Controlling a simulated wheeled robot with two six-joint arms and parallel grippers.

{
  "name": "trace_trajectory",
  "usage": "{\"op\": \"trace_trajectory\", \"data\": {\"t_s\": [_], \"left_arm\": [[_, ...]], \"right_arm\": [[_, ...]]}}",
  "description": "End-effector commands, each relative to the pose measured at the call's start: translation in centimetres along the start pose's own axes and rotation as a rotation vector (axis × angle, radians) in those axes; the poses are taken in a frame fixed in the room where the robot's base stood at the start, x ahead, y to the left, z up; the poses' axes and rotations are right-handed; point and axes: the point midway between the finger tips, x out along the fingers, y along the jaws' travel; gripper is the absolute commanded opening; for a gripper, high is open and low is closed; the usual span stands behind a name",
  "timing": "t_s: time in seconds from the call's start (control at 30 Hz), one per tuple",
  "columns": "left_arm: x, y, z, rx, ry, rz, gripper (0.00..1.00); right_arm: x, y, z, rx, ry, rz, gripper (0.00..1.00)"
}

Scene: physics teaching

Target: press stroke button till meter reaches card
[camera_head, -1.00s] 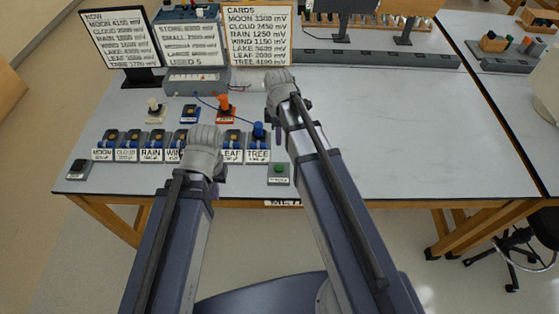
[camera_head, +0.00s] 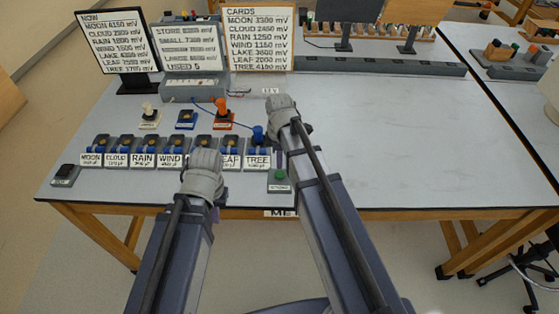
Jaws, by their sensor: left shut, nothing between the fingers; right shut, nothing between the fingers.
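The NOW screen (camera_head: 117,41) lists millivolt readings; TREE seems near 3700. The CARDS board (camera_head: 258,38) lists a value per name, with TREE about 4100. A green button (camera_head: 280,176) sits on a grey block at the bench's front edge, its label too small to read surely. The TREE unit (camera_head: 258,157) has a blue knob and stands just left of it. My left gripper (camera_head: 205,162) is shut and empty, over the row and hiding the LAKE label. My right gripper (camera_head: 281,103) is shut and empty, above the bench behind the green button.
The row starts with the MOON unit (camera_head: 92,152). Behind it stand white, blue and orange-knobbed blocks (camera_head: 223,116) and a wired meter box (camera_head: 190,48) reading USED 5. A dark switch block (camera_head: 65,174) is at front left. The bench right of my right arm is clear.

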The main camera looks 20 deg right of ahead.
Motion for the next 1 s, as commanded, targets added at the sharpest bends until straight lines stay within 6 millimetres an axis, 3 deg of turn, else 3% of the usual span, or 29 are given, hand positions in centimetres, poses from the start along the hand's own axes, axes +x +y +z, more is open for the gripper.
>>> {"op": "trace_trajectory", "data": {"t_s": [0.03,0.2,0.7,1.0], "left_arm": [[1.5,0.1,-0.1,0.000,0.000,0.000,0.00],[3.4,0.3,-0.2,-0.001,0.000,0.000,0.00],[3.9,0.4,-0.2,-0.002,0.000,0.000,0.00],[5.9,0.6,-0.3,-0.002,0.000,0.000,0.00]], "right_arm": [[1.5,0.0,0.0,0.000,0.000,0.000,0.00],[3.4,0.0,0.0,0.000,0.000,0.000,0.00],[3.9,0.0,0.0,0.000,0.000,0.000,0.00],[6.0,-0.1,0.0,0.000,0.000,-0.001,0.00]]}}
